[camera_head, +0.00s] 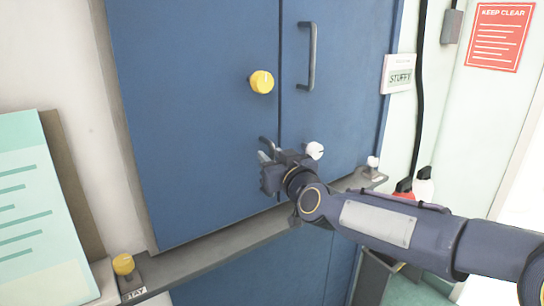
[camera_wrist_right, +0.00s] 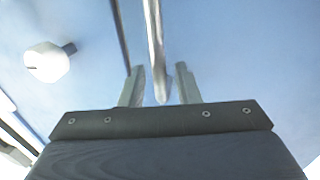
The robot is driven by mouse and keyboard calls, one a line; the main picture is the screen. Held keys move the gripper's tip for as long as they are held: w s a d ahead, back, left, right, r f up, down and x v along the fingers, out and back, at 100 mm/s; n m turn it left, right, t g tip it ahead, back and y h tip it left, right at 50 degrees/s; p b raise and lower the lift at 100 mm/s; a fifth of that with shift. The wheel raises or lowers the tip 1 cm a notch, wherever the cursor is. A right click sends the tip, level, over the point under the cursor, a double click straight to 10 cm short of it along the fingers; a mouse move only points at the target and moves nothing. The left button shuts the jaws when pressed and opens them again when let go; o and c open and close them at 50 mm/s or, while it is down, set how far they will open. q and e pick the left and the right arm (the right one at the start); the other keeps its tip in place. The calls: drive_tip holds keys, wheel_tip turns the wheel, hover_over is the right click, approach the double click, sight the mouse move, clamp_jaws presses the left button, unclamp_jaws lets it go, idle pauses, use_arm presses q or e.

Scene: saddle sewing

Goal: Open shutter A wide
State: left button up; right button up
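Two blue shutter doors meet at a vertical seam: the left door (camera_head: 195,110) and the right door (camera_head: 350,90). Both look shut; I see no letter A. My right gripper (camera_head: 266,152) is low at the left door, near the seam. In the right wrist view its two fingers (camera_wrist_right: 160,85) are open on either side of a pale metal bar (camera_wrist_right: 154,35), with gaps visible. The bar seems to be a handle, mostly hidden by the gripper in the head view. A white knob (camera_head: 315,150) is just right of the gripper; it also shows in the right wrist view (camera_wrist_right: 47,62). My left gripper is out of view.
A yellow knob (camera_head: 261,81) is on the left door, and a dark handle (camera_head: 312,57) on the right door. A grey ledge (camera_head: 205,249) runs below, carrying a yellow knob (camera_head: 123,264) by a STAY label and a white knob (camera_head: 373,162). A STUFFY sign (camera_head: 398,75) is at right.

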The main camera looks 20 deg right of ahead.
drive_tip(key=shift+w, duration=0.35)
clamp_jaws()
